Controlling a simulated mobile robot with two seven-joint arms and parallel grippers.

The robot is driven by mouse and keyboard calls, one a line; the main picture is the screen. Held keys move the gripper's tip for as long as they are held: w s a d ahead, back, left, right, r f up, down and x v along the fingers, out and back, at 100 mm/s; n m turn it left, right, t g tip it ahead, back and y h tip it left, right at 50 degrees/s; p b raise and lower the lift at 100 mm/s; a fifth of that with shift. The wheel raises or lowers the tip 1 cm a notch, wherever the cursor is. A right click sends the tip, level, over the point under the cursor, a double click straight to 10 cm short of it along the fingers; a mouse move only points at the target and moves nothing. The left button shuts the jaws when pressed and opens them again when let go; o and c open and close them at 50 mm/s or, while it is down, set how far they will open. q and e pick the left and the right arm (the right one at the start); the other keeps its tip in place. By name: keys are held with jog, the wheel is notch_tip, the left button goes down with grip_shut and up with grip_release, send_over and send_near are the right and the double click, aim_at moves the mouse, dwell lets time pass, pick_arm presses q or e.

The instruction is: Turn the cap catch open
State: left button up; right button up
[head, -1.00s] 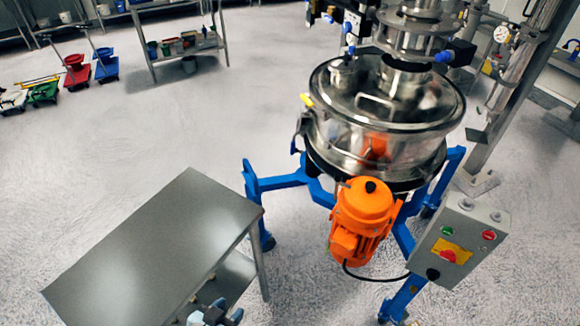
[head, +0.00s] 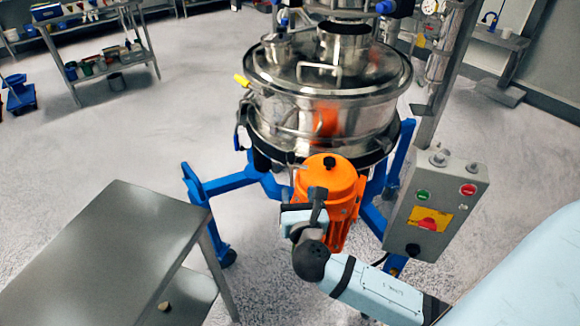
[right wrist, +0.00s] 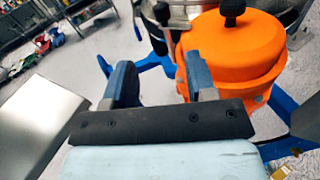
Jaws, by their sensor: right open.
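The orange motor (head: 325,185) with its rounded cap hangs at the front of the steel sifter (head: 325,115). A small black knob (head: 329,162) stands on top of the cap. It also shows in the right wrist view (right wrist: 232,8). I cannot tell whether this is the catch or how it is turned. My right gripper (head: 310,195) is in front of the motor in the head view. In the right wrist view its two fingers are apart and empty, with the right one overlapping the motor's left side. I cannot tell whether they touch. My left gripper is out of view.
A grey control box (head: 435,205) with buttons stands right of the motor. A steel table (head: 105,255) is at the lower left. Open floor lies to the left.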

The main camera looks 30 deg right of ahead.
aim_at(292, 159)
jog(key=x, duration=1.4)
jog(key=shift+s+d+r, duration=0.15)
jog(key=shift+r, duration=0.15)
jog(key=c, duration=0.9)
